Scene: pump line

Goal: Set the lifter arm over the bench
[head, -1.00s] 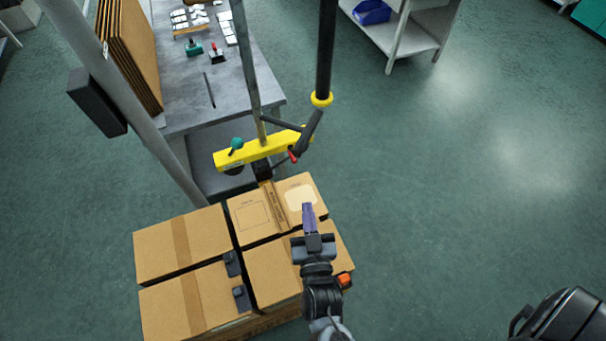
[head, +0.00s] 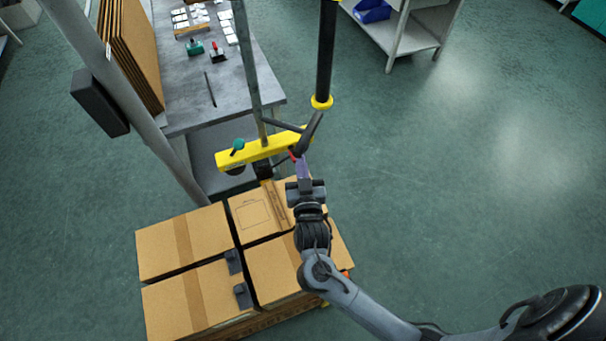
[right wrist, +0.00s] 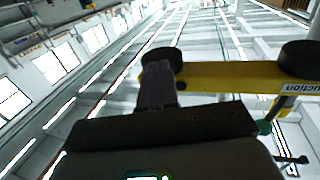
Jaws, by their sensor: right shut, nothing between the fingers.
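The lifter arm is a yellow bar (head: 245,154) with a dark vertical tube (head: 325,60) and a red-tipped handle at its right end. It hangs just beyond the cartons, over the near end of the grey bench (head: 240,105) and its lower shelf. My right gripper (head: 302,168) is shut and empty, its fingertips close to the bar's right end below the handle. In the right wrist view the shut fingers (right wrist: 157,84) stand beside the yellow bar (right wrist: 225,77) and its dark round pads; I cannot tell whether they touch. My left gripper is not in view.
Several closed cartons (head: 185,243) stand together in front of the bench, with two small dark blocks on them. A grey post (head: 120,95) rises at left. Small tools and white parts lie on the bench's far end. The floor at right is clear.

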